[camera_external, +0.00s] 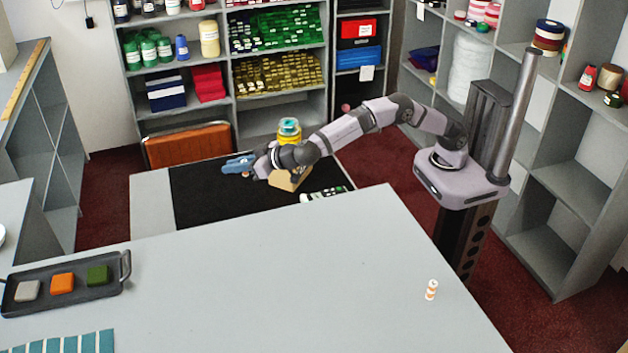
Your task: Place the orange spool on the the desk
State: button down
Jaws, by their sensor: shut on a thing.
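A small orange-and-white banded spool (431,289) stands upright on the right part of the large grey desk (300,270). My gripper (236,166) is at the end of my outstretched arm, beyond the desk's far edge and over the black surface, well away from that spool. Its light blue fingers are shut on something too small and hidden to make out. No other orange spool can be picked out at the gripper.
A dark tray (60,285) with white, orange and green blocks lies on the desk's left, near teal swatches (70,342). A yellow-and-teal item (289,131) and a cardboard box (290,180) are close beside my wrist. The desk's middle is clear.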

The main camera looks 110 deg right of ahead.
jog(key=s+d+f+m+g+h+b, duration=0.2)
jog(key=s+d+f+m+h+b, duration=0.15)
jog(key=d+f, duration=0.35)
send_over(249, 199)
jog(key=shift+n+y, duration=0.35)
jog(key=shift+y, duration=0.1)
jog(key=shift+a+f, duration=0.1)
jog(key=shift+f, duration=3.15)
jog(key=shift+f, duration=0.1)
jog(key=shift+f, duration=1.75)
jog(key=shift+f, duration=0.2)
